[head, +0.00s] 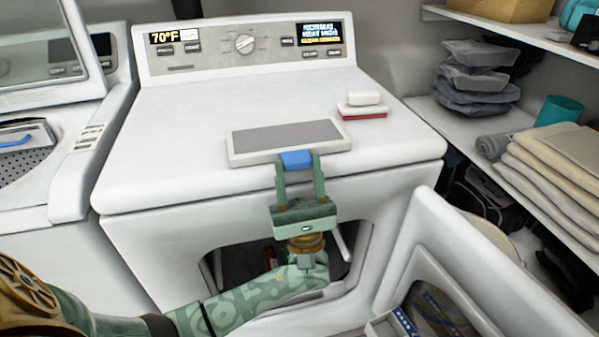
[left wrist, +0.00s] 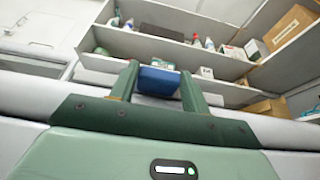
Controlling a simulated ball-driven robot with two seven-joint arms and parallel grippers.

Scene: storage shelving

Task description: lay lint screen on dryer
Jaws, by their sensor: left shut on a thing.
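The lint screen (head: 285,138) is a flat white frame with a grey mesh panel and a blue handle tab (head: 296,159) on its front edge. It is at the front part of the white dryer's top (head: 200,110); I cannot tell whether it touches the surface. My left gripper (head: 298,168) is shut on the blue tab, reaching up from in front of the dryer. In the left wrist view the blue tab (left wrist: 160,80) sits between the two green fingers, and the mesh panel is hidden there. My right gripper is not in view.
A white bar on a red-based dish (head: 362,112) sits right of the screen on the dryer top. The dryer door (head: 470,260) stands open at lower right. A washer (head: 60,150) is at left. Shelves with folded towels (head: 560,165) line the right. The dryer top's left side is clear.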

